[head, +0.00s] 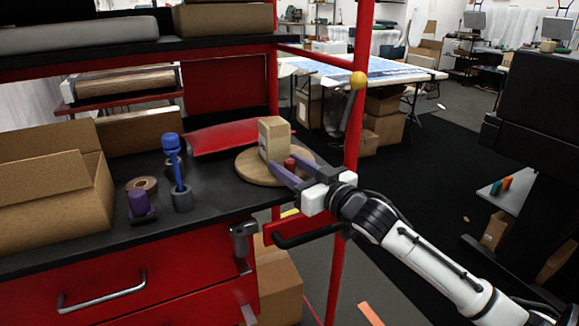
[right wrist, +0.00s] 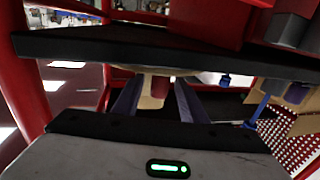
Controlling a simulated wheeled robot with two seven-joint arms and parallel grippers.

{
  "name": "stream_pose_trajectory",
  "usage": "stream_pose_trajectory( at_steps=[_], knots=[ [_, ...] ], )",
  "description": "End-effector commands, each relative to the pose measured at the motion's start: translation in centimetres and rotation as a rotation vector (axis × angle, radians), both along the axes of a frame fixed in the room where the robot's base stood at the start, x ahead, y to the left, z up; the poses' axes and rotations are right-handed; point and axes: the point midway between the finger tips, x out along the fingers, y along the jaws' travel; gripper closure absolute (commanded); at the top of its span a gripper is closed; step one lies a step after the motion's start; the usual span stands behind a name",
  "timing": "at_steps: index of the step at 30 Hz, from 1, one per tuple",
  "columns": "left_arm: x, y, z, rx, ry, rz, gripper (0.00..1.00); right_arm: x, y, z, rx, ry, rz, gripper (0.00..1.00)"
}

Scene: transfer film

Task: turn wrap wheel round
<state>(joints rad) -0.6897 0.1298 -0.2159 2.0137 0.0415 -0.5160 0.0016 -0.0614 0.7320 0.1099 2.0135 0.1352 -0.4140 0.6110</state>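The wrap wheel is a round wooden disc (head: 250,172) lying flat on the dark bench top. A tan box (head: 273,139) stands upright on it, and a small red peg (head: 290,163) rises near the box. My right gripper (head: 284,162) reaches in from the right, low over the disc, its two purple fingers apart on either side of the peg. In the right wrist view the red peg (right wrist: 160,86) shows between the spread fingers (right wrist: 155,92), with gaps beside it. The lower fingers partly hide the disc's front edge. My left gripper is out of view.
A blue-topped tool in a holder (head: 180,190), a tape roll (head: 142,184) and a purple item (head: 138,203) stand left of the disc. An open cardboard box (head: 50,190) is farther left. A red upright post (head: 352,130) stands close to my right gripper.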

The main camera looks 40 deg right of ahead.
Motion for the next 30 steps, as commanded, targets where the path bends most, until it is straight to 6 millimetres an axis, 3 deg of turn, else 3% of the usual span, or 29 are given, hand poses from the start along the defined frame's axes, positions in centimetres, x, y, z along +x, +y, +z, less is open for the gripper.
stream_pose_trajectory(
  at_steps=[5,12,30],
  knots=[
    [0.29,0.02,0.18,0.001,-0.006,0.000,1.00,-0.01,0.00,-0.01,0.000,0.000,0.000,0.63],
    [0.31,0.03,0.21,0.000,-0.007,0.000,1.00,-0.03,0.01,0.00,0.000,0.000,0.000,1.00],
    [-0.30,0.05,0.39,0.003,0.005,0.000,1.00,-0.11,-0.33,0.05,0.001,0.000,0.000,1.00]
  ],
)
